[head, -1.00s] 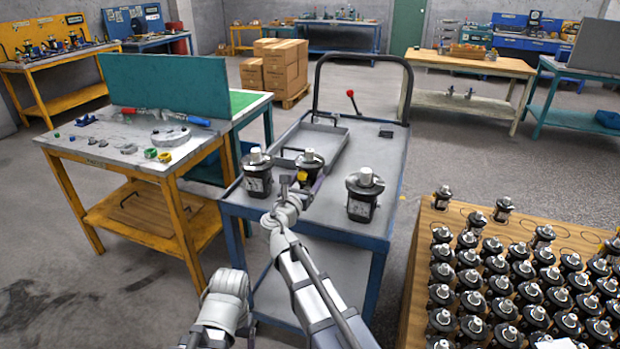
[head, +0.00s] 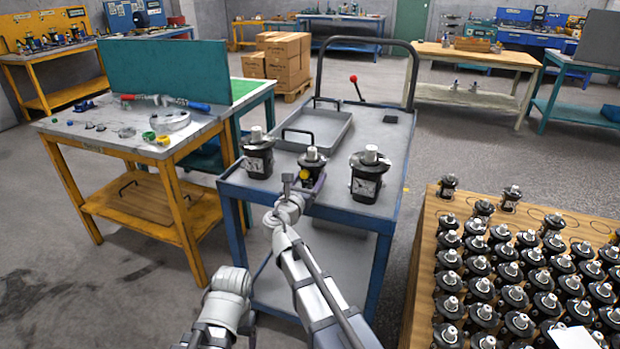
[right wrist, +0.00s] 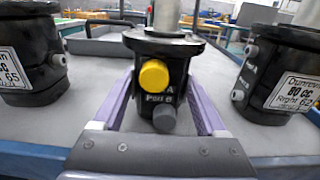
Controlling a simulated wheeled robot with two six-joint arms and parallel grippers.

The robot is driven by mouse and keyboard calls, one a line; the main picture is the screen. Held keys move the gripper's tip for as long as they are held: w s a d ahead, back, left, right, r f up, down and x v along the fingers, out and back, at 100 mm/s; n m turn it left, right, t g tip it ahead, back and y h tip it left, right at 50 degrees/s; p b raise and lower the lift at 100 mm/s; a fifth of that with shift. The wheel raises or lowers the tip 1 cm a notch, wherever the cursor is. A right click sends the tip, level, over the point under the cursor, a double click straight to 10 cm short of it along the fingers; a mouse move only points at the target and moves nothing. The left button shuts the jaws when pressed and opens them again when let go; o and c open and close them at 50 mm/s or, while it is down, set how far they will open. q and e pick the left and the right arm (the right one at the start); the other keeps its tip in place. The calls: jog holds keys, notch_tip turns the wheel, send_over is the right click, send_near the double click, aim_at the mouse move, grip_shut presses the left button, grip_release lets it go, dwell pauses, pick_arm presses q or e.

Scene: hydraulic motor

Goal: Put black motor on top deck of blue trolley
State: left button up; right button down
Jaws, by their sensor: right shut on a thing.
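The black motor (head: 311,162) with a yellow port cap stands upright between the purple fingers of my right gripper (head: 308,182), which is shut on it. It is over the top deck of the blue trolley (head: 325,200), near the front edge. In the right wrist view the motor (right wrist: 160,48) is between both fingers; its base is hidden, so I cannot tell whether it touches the deck. Two other black motors flank it on the deck: one to the left (head: 258,158) and a larger-looking one to the right (head: 367,178). My left gripper is not clearly visible.
A grey tray (head: 345,128) lies behind the motors, before the trolley's handle (head: 413,75). A wooden-topped pallet (head: 425,230) with many black motors stands at right. A yellow workbench (head: 110,143) stands at left. Some deck is bare at the right rear.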

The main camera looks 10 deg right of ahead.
grip_release()
dwell(0.3)
jog(key=shift+r, duration=0.15)
